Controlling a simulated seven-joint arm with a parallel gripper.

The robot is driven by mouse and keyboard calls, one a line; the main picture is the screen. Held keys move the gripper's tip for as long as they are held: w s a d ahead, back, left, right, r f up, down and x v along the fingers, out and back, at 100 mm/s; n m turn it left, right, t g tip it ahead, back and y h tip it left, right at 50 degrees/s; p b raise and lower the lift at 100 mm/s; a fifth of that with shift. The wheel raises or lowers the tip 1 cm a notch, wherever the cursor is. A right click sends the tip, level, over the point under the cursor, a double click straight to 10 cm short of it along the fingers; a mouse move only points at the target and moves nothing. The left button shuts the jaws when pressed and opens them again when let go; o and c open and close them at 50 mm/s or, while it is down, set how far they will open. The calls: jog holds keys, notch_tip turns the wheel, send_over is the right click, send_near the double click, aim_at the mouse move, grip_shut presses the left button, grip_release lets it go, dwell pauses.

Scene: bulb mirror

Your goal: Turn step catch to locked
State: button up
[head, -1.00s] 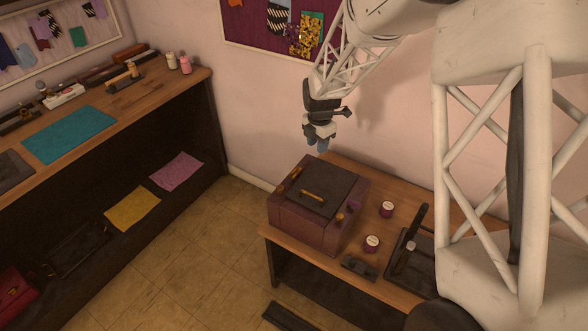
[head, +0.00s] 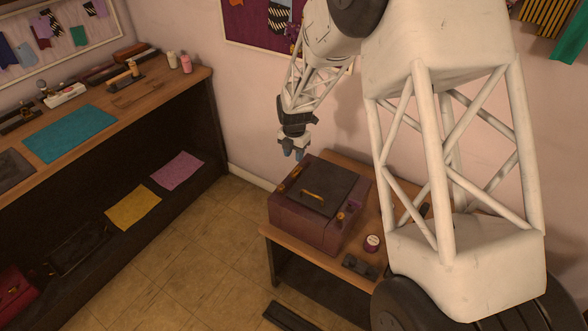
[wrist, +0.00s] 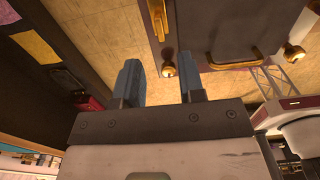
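A dark maroon box (head: 305,228) with a dark lid and a brass handle (head: 313,195) stands on the small table. Brass fittings (head: 290,178) lie along its left side, and brass knobs (head: 341,215) sit near its right front corner. In the wrist view a long brass piece (wrist: 161,18), a round knob (wrist: 168,70) and the handle (wrist: 236,58) show beyond the fingertips. I cannot tell which fitting is the step catch or how it is set. My gripper (head: 294,153) hangs above the box's back left side, apart from it. Its blue fingers are spread and empty in the wrist view (wrist: 159,64).
My arm hides much of the small table's right side. A jar (head: 371,243) and a dark block (head: 359,265) stand right of the box. A long workbench (head: 150,92) with tools runs along the left.

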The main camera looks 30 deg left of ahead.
aim_at(294, 170)
jog(key=shift+f, duration=3.75)
jog(key=shift+c, duration=0.3)
grip_shut()
